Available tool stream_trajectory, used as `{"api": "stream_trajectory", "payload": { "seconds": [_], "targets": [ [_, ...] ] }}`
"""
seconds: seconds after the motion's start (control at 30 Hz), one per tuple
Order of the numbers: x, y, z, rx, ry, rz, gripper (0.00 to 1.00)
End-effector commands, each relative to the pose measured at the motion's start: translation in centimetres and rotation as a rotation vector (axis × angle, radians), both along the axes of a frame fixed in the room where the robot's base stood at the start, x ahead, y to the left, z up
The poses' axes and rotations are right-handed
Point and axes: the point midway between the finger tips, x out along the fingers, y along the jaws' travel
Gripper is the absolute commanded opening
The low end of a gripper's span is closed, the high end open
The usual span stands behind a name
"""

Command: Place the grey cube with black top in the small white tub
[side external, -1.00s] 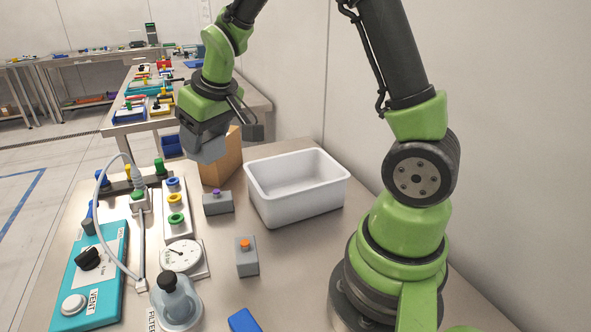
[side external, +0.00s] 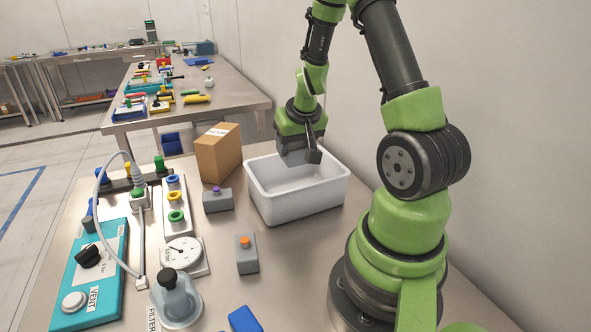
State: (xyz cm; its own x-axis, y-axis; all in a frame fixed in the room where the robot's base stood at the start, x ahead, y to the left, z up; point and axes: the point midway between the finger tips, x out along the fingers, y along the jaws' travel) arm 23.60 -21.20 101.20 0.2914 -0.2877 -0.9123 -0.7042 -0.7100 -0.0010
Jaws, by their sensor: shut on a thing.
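The white tub (side external: 258,192) stands on the steel bench, open side up. My gripper (side external: 301,143) is over the tub, pointing down. It is shut on the grey cube (side external: 296,158), whose lower part shows below it, over the tub's opening near the back wall. The cube's top is hidden by the gripper. Whether the cube touches the tub floor I cannot tell, but it looks held above it.
A cardboard box (side external: 218,155) stands left of the tub. Small grey button boxes with a purple knob (side external: 217,201) and an orange knob (side external: 246,256) lie in front. A teal vent unit (side external: 92,275), a gauge (side external: 181,255) and a filter jar (side external: 176,300) fill the left side.

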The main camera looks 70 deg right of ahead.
Motion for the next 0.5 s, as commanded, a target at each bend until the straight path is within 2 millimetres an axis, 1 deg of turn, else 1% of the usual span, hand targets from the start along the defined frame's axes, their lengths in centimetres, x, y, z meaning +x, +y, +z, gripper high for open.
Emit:
{"api": "stream_trajectory", "payload": {
  "seconds": [0.07,0.23,0.3,0.33,0.5],
  "targets": [
    [-0.3,-0.3,-0.8,-0.001,0.008,-0.010,0.30],
    [-0.2,-0.1,-2.8,0.004,0.004,-0.008,0.30],
    [-0.3,-0.1,-4.2,0.005,0.008,-0.008,0.30],
    [-0.2,-0.1,-4.6,0.004,0.006,-0.008,0.30],
    [-0.2,-0.1,-5.9,0.003,0.002,-0.009,0.30]
  ]
}}
